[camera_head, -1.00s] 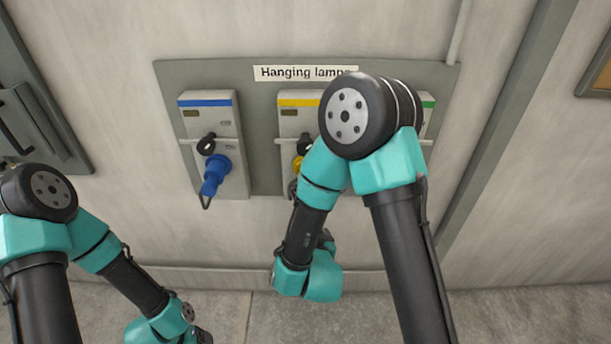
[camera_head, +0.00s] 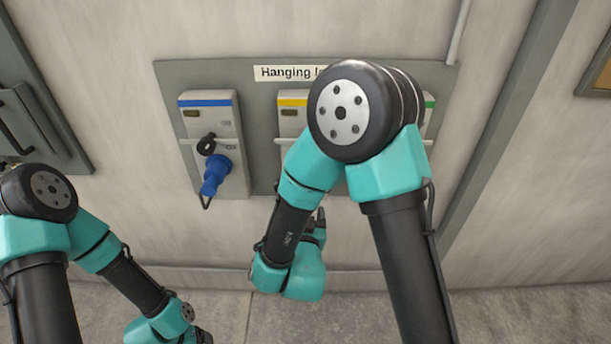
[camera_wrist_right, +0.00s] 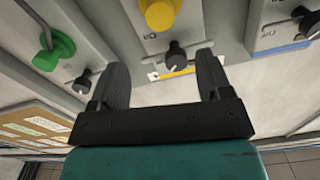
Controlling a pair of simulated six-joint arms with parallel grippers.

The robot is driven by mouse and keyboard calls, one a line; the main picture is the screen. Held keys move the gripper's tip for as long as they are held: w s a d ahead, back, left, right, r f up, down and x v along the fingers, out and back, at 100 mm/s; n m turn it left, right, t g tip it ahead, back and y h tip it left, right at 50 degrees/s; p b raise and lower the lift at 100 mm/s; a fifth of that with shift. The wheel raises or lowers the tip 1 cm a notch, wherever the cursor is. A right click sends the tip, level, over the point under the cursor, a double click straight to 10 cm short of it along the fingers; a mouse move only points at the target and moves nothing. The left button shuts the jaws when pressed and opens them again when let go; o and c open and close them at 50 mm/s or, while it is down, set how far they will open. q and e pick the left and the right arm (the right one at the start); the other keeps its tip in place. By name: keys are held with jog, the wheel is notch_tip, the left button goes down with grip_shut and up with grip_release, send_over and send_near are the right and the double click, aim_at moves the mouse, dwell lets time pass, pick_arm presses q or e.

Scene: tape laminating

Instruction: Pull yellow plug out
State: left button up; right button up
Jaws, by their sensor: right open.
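The yellow plug (camera_wrist_right: 160,13) shows at the top of the right wrist view, on the middle socket box of the wall panel. A black knob (camera_wrist_right: 176,56) is on the same box, seen between the fingers. My right gripper (camera_wrist_right: 163,70) is open and empty. Its fingers point toward the box, with the plug beyond the fingertips and apart from them. In the head view my right arm hides the plug; only the box's yellow stripe (camera_head: 293,102) and upper left part show. My left arm is low at the left, its gripper out of the frame.
The grey panel (camera_head: 260,160) also carries a box with a blue plug (camera_head: 215,175) at left and a green-striped box (camera_head: 429,104) at right. The green plug (camera_wrist_right: 46,52) shows in the wrist view. A grey door (camera_head: 40,125) is far left.

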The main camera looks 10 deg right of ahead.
jog(key=x, duration=1.5)
jog(key=shift+w, duration=0.1)
jog(key=shift+c, duration=0.4)
